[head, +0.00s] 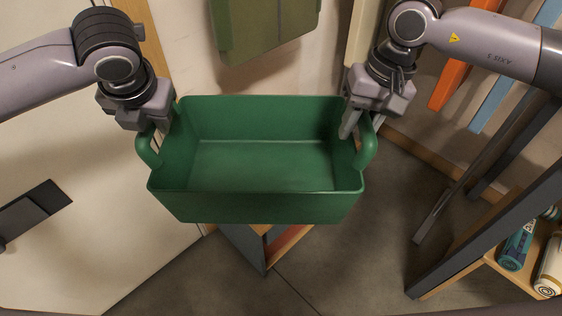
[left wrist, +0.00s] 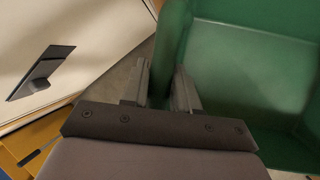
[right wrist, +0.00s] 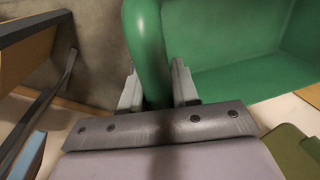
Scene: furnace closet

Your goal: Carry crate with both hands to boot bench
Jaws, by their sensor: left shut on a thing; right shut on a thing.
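The green crate (head: 255,208) is empty and hangs in the air in front of me, looking about level. My left gripper (head: 163,128) is shut on the handle at its left end. In the left wrist view the fingers (left wrist: 160,88) sit on both sides of that handle. My right gripper (head: 356,126) is shut on the handle at its right end. In the right wrist view the crate (right wrist: 225,35) lies right of the gripped handle. A low piece of furniture with grey and wooden parts (head: 256,248) shows partly below the crate. I cannot tell whether it is the boot bench.
A shelf unit (head: 470,250) with bottles (head: 516,246) stands at the lower right. Orange (head: 450,84) and blue (head: 492,100) boards stand at the upper right. A green object (head: 262,30) is on the wall ahead. A white door-like panel (head: 90,220) is at left. Grey floor (head: 370,250) is open below.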

